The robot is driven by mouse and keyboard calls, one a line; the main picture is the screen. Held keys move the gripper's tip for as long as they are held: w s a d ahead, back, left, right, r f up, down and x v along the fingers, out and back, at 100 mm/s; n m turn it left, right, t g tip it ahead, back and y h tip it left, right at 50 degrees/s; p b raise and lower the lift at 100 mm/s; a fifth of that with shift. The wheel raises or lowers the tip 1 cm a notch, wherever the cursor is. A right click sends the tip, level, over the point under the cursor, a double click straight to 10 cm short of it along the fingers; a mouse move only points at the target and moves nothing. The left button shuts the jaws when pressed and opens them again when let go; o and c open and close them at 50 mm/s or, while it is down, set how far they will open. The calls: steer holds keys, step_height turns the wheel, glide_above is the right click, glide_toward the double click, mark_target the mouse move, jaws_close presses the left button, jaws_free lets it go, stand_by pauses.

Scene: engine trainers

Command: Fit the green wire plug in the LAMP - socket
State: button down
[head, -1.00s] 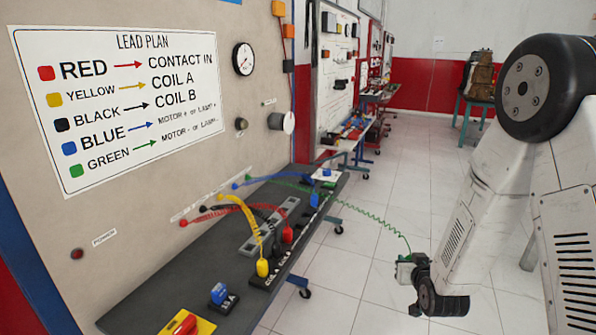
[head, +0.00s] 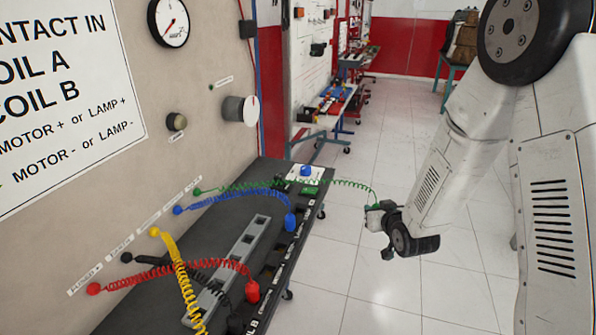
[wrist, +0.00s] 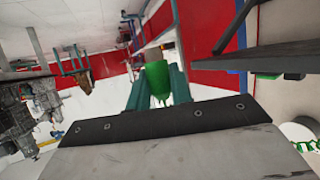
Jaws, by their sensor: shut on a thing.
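My gripper (head: 376,217) is held out over the floor to the right of the dark bench (head: 232,187). In the wrist view it is shut on the green wire plug (wrist: 157,80), which sits between the fingertips. In the head view the plug is mostly hidden by the gripper. Its coiled green wire (head: 345,183) runs from the wall panel across the far end of the bench to my gripper. A row of sockets with small labels (head: 299,228) lines the bench's right edge. The labels are too small to read surely, so I cannot pick out the LAMP - socket.
A blue plug (head: 290,222) and a red plug (head: 252,291) stand at the socket row, with coiled wires. A yellow wire (head: 179,265) crosses the bench. A white block with a blue knob (head: 306,171) stands at the far end. The floor right of the bench is clear.

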steer(key=s+a+r+n+g+y, duration=0.25)
steer(key=a+r+n+y, duration=0.35)
steer(key=a, duration=0.5)
steer(key=s+a+r+n+g+y, duration=0.2)
steer(key=a+r+n+g+y, duration=0.4)
steer(key=a, duration=0.5)
steer(key=shift+w+f+m+t+h, duration=0.1)
steer(key=shift+f+m+t+h, duration=0.35)
steer(key=shift+f, duration=0.6)
steer(key=shift+w+f+m+t+h, duration=0.1)
steer(key=shift+f+m+t+h, duration=0.3)
steer(key=shift+f, duration=0.65)
steer(key=shift+d+f+n, duration=0.2)
steer(key=shift+f+n, duration=0.05)
steer(key=shift+f, duration=0.65)
steer(key=c, duration=1.5)
jaws_free()
steer(key=v, duration=0.2)
steer(key=r+v, duration=0.1)
steer(key=v, duration=0.2)
steer(key=shift+a, duration=0.25)
